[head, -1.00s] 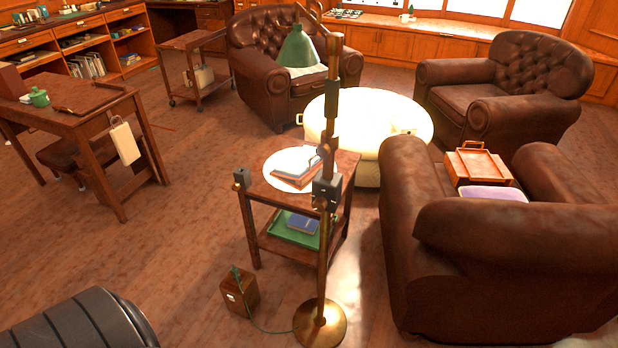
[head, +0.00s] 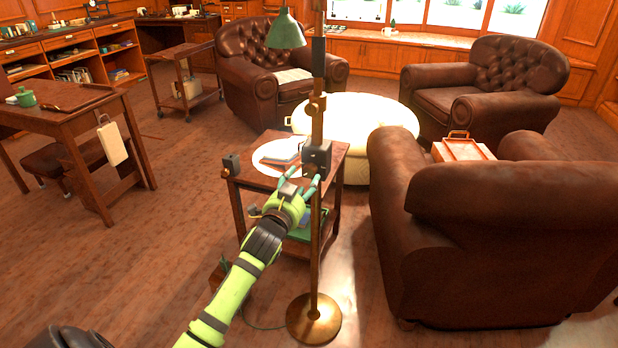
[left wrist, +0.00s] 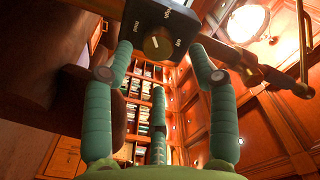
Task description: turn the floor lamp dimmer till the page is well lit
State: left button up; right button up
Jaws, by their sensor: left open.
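The floor lamp has a brass pole (head: 316,235), a round brass base (head: 314,319) and a green shade (head: 286,29). Its black dimmer box (head: 317,154) sits on the pole; the left wrist view shows its face with a round knob (left wrist: 158,43) and small white lettering. My left gripper (head: 300,178) is open just below and in front of the box. In the left wrist view its fingers (left wrist: 161,60) stand on either side of the knob, apparently not closed on it. An open book or pages (head: 284,150) lie on a white oval on the side table. My right gripper is not in view.
The side table (head: 331,150) stands behind the lamp pole. A brown armchair (head: 480,230) is close on the right, with a pale round ottoman (head: 370,120) behind. A desk (head: 70,118) stands left. Open wooden floor lies between desk and lamp.

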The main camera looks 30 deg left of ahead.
aim_at(308, 172)
pick_arm(q)
jog(key=x, duration=0.5)
jog(key=shift+w, duration=0.4)
jog(key=shift+c, duration=0.4)
jog(key=c, duration=1.1)
